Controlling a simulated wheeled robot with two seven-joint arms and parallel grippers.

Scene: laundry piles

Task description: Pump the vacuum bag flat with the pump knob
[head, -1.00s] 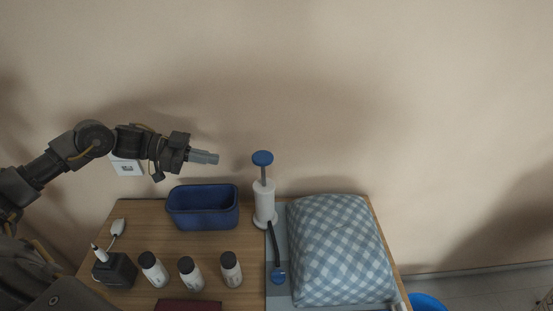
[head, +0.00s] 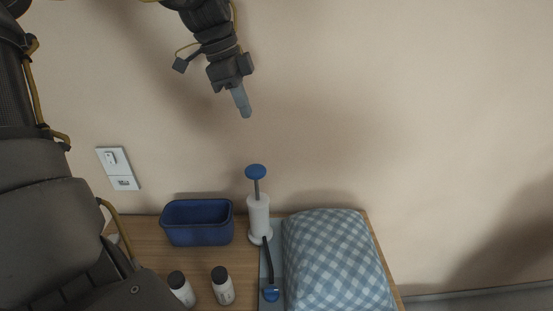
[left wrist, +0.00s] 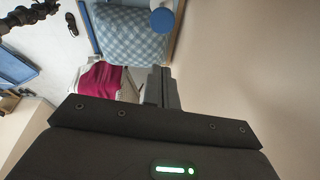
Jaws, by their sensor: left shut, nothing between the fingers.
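The pump is a white upright cylinder (head: 259,217) on the table, with its rod raised and a round blue knob (head: 256,171) on top. A dark hose (head: 268,262) runs from its foot to a blue valve (head: 270,294) on the bag's edge. The vacuum bag (head: 335,262) is puffed up, with blue and white checked cloth. My left gripper (head: 245,113) is shut and empty, pointing down above the knob and apart from it. The left wrist view shows its fingers (left wrist: 162,88), the blue knob (left wrist: 162,19) and the checked bag (left wrist: 130,35). My right gripper is not in view.
A blue bin (head: 198,222) stands left of the pump. White bottles with dark caps, one at the front (head: 222,286), stand before the bin. The wall with a switch plate (head: 118,168) is close behind the table. A red cloth (left wrist: 100,80) shows in the left wrist view.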

